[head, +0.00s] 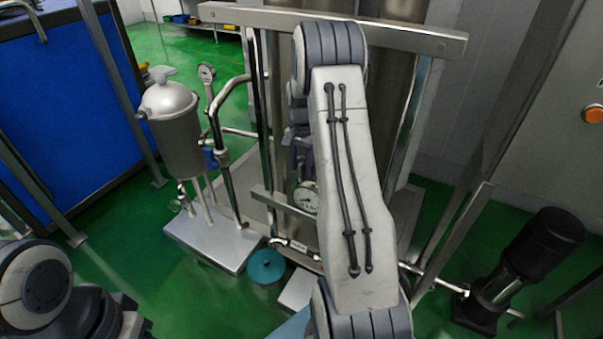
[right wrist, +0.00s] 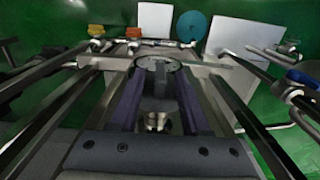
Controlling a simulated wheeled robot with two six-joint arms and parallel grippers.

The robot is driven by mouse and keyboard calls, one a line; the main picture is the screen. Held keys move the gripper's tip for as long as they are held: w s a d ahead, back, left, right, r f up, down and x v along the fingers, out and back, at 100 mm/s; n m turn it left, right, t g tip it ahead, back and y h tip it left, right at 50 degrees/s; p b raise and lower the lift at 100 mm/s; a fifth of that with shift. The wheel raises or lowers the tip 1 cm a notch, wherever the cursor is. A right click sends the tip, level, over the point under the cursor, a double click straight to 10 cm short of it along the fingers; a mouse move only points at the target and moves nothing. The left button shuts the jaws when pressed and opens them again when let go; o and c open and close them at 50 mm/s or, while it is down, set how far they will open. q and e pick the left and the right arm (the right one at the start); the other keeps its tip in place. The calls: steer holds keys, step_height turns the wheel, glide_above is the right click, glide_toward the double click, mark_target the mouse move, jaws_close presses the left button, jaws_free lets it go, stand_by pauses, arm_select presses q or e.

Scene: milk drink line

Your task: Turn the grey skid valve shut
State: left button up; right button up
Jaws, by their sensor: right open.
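My right gripper (right wrist: 157,88) is open. In the right wrist view its two dark fingers reach forward with a bright metal fitting (right wrist: 157,122) between them, and I cannot tell whether they touch it. I cannot make out for sure which fitting is the grey skid valve. In the head view my right forearm hides much of this area and most of the gripper. Only part of my left arm shows at the lower left, without its gripper.
A yellow handle (right wrist: 96,30), an orange handle (right wrist: 134,33) and a teal disc (right wrist: 191,27) lie beyond the frame. A silver vessel (head: 178,140) stands on a plate (head: 215,247) at left, a black pump (head: 540,245) at right. Steel rails flank my gripper.

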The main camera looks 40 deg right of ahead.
mark_target(303, 174)
steer(key=shift+f, duration=1.35)
jaws_close()
steer(key=shift+f+t+b, duration=0.1)
steer(key=shift+t+b, duration=0.3)
steer(key=shift+b, duration=0.2)
steer(key=t+y+b, duration=0.1)
steer(key=t+b, duration=0.2)
steer(key=b, duration=0.5)
steer(key=f+t+y+b, duration=0.1)
steer(key=t+y+b, duration=0.1)
steer(key=b, duration=0.5)
steer(key=shift+d+t+b, duration=0.15)
steer(key=shift+t+b, duration=0.25)
steer(key=shift+t, duration=0.3)
steer(key=t+y+b, duration=0.1)
steer(key=t+b, duration=0.2)
steer(key=b, duration=0.4)
steer(key=t+y+b, duration=0.1)
steer(key=t+b, duration=0.2)
steer(key=b, duration=0.5)
steer(key=t+y+b, duration=0.1)
steer(key=t+b, duration=0.2)
steer(key=b, duration=0.4)
steer(key=shift+r+y, duration=0.3)
steer(key=shift+r, duration=0.1)
steer(key=shift+r+t+b, duration=0.2)
steer(key=shift+t+b, duration=0.1)
steer(key=shift+b, duration=0.5)
